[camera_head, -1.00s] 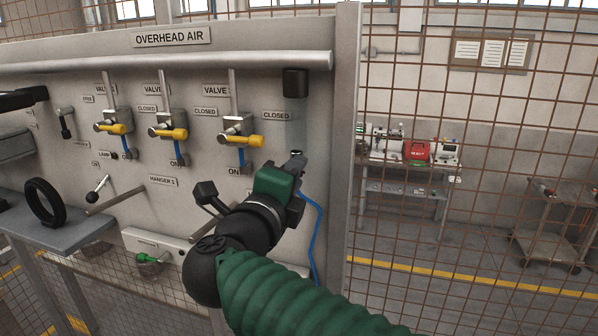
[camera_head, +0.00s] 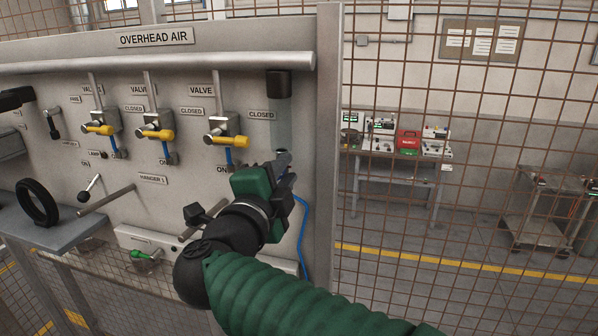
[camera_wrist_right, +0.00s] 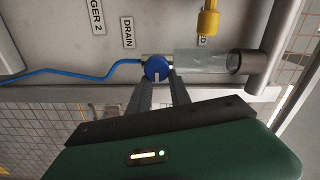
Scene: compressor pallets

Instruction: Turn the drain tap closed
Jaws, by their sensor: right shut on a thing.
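The drain tap shows in the right wrist view as a round blue knob (camera_wrist_right: 157,68) beside the DRAIN label (camera_wrist_right: 128,32), at the end of a clear cylinder (camera_wrist_right: 205,62). My right gripper (camera_wrist_right: 158,82) has one finger on each side of the knob and is shut on it. In the head view my right gripper (camera_head: 284,160) is at the lower end of the clear cylinder (camera_head: 281,120), which hangs from a black cap (camera_head: 278,83). There the gripper hides the tap.
A blue hose (camera_head: 303,235) runs down near the gripper. Valves with yellow handles (camera_head: 226,140) sit to the left on the panel, with a peg (camera_head: 105,199) below. A grey post (camera_head: 328,150) and wire mesh stand close on the right.

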